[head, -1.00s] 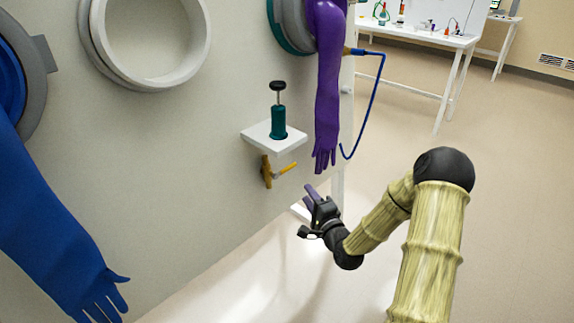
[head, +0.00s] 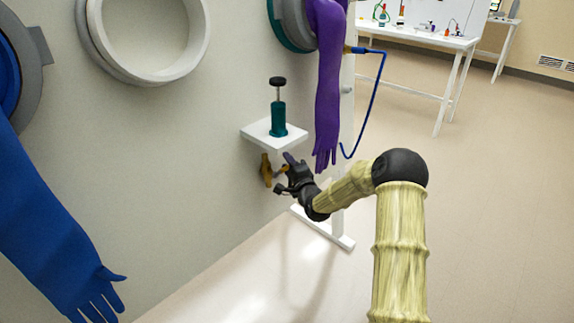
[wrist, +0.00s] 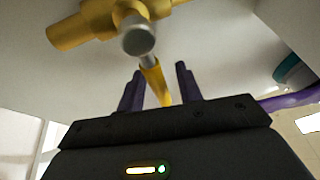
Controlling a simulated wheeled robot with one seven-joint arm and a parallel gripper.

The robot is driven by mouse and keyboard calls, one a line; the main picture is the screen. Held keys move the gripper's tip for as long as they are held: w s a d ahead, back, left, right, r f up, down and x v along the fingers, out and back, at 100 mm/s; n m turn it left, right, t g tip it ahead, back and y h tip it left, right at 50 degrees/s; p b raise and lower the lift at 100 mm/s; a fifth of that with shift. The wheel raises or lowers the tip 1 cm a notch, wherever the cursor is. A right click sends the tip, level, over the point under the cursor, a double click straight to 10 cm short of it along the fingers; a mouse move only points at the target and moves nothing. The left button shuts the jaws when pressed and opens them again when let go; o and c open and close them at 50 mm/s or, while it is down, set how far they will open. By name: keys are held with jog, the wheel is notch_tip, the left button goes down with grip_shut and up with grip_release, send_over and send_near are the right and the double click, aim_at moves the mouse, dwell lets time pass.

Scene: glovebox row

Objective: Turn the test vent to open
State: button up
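The test vent is a yellow valve (head: 266,170) on the glovebox wall, below a small white shelf. In the wrist view its yellow body (wrist: 85,26) and grey stem end (wrist: 138,36) show at the top. Its yellow lever (wrist: 156,82) points down between the two purple fingers of my gripper (wrist: 158,88). The fingers stand apart on either side of the lever, with a gap visible on the right. In the head view my gripper (head: 288,172) is at the lever, partly covering it.
A white shelf (head: 273,133) with a teal plunger device (head: 278,112) is just above the valve. A purple glove (head: 328,90) hangs close to the right, and a blue glove (head: 60,220) hangs at left. Open floor (head: 480,200) lies to the right.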

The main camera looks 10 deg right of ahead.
jog(key=shift+w+a, duration=0.1)
jog(key=shift+w, duration=0.3)
grip_shut()
